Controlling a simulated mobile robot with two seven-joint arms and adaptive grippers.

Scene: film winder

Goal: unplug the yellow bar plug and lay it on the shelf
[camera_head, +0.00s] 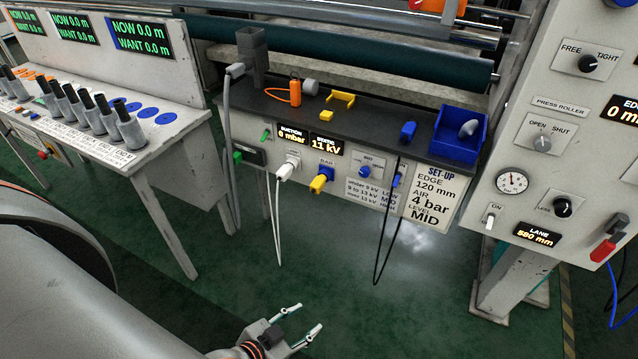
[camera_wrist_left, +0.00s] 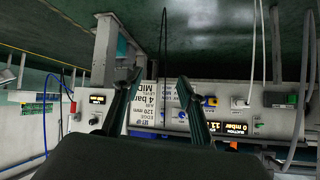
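The yellow bar plug (camera_head: 320,183) sits in the front panel under the word BAR, right of a white plug (camera_head: 289,168) with a hanging white cable. In the left wrist view, which is upside down, the yellow plug (camera_wrist_left: 210,101) is small, just right of the right finger. The black shelf (camera_head: 372,118) is the top of this cabinet, above the panel. My left gripper (camera_head: 309,317) is open and empty, low in front of the cabinet and well below the plug. Its spread fingers (camera_wrist_left: 160,77) show in the wrist view. My right gripper is out of view.
The shelf bears an orange loop (camera_head: 284,95), a yellow bracket (camera_head: 340,100), a blue piece (camera_head: 408,131) and a blue bin (camera_head: 459,132). A black cable (camera_head: 386,235) hangs right of the plug. A grey hose (camera_head: 228,130) runs at the cabinet's left.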

